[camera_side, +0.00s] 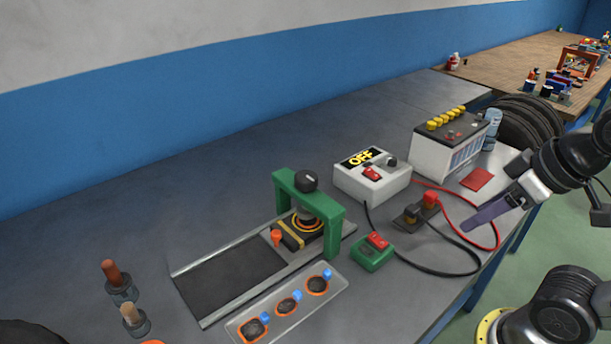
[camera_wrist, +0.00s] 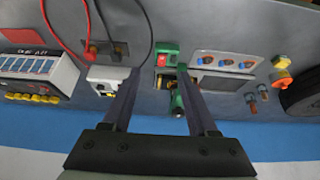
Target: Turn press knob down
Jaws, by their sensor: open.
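The press is a green arch frame (camera_side: 333,211) over a metal track, with a black knob (camera_side: 305,181) on top. Under the arch sits a dark block (camera_side: 300,231) with a yellow band and an orange ring. My gripper (camera_side: 467,226) is at the right in the side view, above the bench's right edge and well apart from the press. In the wrist view my gripper (camera_wrist: 158,70) shows two parted fingers with nothing between them. The green press (camera_wrist: 177,102) is partly hidden by the right finger there.
A white box marked OFF (camera_side: 372,182) and a battery (camera_side: 448,146) stand behind, right of the press. A green switch box (camera_side: 372,254), red and black cables and a tray of patches (camera_side: 288,304) lie nearby.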

